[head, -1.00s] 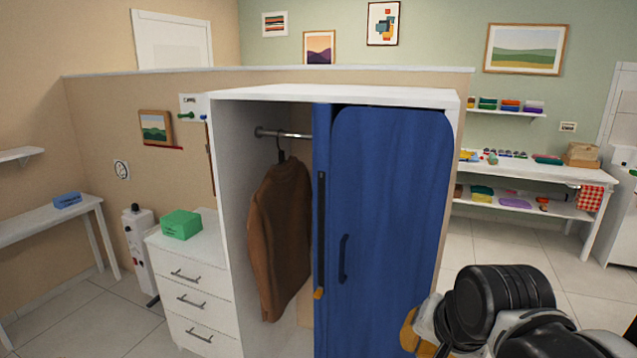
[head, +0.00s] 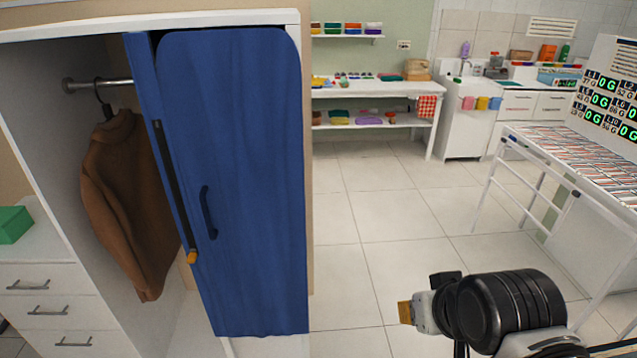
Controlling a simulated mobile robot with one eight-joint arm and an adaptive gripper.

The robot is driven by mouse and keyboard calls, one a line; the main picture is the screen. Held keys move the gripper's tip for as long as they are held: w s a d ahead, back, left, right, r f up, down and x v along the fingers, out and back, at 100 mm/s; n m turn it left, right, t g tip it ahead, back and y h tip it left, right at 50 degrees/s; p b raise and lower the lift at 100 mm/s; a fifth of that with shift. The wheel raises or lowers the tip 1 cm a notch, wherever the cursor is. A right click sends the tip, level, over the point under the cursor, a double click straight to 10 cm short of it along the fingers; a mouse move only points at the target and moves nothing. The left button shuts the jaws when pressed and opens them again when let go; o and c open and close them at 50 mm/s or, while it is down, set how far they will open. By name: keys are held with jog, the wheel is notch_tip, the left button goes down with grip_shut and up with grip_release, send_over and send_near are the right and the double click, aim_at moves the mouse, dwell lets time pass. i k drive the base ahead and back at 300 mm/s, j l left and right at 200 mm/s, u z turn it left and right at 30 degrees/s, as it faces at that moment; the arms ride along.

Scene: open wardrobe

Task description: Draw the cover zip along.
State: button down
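The blue garment cover (head: 255,150) hangs in the right part of the open white wardrobe (head: 305,60). A dark zip strip (head: 172,180) runs down its left front, slightly slanted in the picture. An orange zip pull (head: 192,257) sits at the strip's lower end. A dark handle strap (head: 208,212) is on the cover right of the zip. My gripper (head: 405,312) is at the lower right, apart from the cover and well to the right of the pull. Its orange tip shows, but the finger gap cannot be made out.
A brown jacket (head: 130,200) hangs from the rail (head: 95,84) left of the cover. White drawers (head: 50,310) with a green box (head: 14,224) stand at left. Tiled floor (head: 375,215) is clear right of the wardrobe. A white table (head: 580,160) stands at far right.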

aim_at(192, 256)
jog(key=i+l+z, duration=0.4)
jog(key=i, duration=0.25)
jog(key=i+z, duration=0.45)
jog(key=i, duration=2.6)
jog(key=i+u, duration=0.25)
jog(key=u, duration=0.2)
jog(key=i+l+u, duration=0.1)
jog(key=i+u, duration=0.15)
jog(key=u, duration=0.2)
jog(key=i+l+u, duration=0.15)
jog(key=u, duration=0.3)
jog(key=i+l+u, duration=0.25)
jog(key=u, duration=2.65)
jog(key=j, duration=0.35)
jog(key=i+j+z, duration=0.1)
jog(key=j, duration=0.55)
jog(key=i+j+z, duration=0.1)
jog(key=j, duration=0.55)
jog(key=i+j+z, duration=0.1)
jog(key=j, duration=0.6)
jog(key=i+j+z, duration=0.1)
jog(key=j, duration=0.6)
jog(key=i, duration=0.1)
